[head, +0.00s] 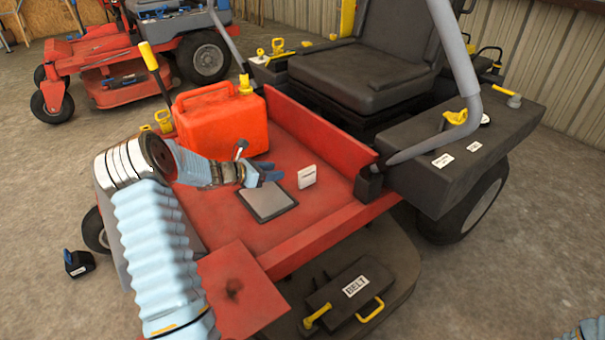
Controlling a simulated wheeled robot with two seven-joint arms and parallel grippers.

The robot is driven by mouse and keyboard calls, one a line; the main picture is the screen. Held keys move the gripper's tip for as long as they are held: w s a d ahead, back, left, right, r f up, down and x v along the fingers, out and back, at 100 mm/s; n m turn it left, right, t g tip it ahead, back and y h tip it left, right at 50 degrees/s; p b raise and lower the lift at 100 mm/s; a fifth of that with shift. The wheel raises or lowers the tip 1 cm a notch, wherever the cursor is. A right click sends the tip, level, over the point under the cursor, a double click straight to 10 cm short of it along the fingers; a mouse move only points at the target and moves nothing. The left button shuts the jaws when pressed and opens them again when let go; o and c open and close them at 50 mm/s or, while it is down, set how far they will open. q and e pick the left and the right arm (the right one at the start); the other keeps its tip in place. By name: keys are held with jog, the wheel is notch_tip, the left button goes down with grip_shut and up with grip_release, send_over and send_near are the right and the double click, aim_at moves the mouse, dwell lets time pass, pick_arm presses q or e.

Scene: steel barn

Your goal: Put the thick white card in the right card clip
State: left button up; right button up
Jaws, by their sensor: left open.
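A small white card-like piece (307,177), with a faint dark mark on its face, stands upright on the red deck. I cannot tell its thickness for sure. My left gripper (272,176) has blue fingers and is just left of this piece, low over the deck and above the far edge of a grey square pad (268,201). It is open, with nothing visible between its fingers. I cannot make out a card clip with certainty. My right gripper is not in view.
The red mower deck (300,228) carries an orange fuel can (222,122) behind my left forearm. The black seat (368,72) and a grey bar (455,60) rise behind. A black box marked BELT (350,292) lies in front. A second red mower (110,66) stands back left.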

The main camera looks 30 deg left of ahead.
aim_at(303, 171)
pick_arm(q)
jog(key=x, duration=0.6)
jog(key=shift+d, duration=0.1)
jog(key=shift+s+d+p+x, duration=0.1)
jog(key=shift+p+x, duration=0.1)
jog(key=shift+x, duration=0.7)
jog(key=shift+s+d+p+x, duration=0.1)
jog(key=shift+d+p+x, duration=0.1)
jog(key=shift+x, duration=0.7)
jog(key=shift+d+p+x, duration=0.1)
jog(key=shift+p+x, duration=0.1)
jog(key=shift+x, duration=0.7)
jog(key=shift+f, duration=0.15)
grip_shut()
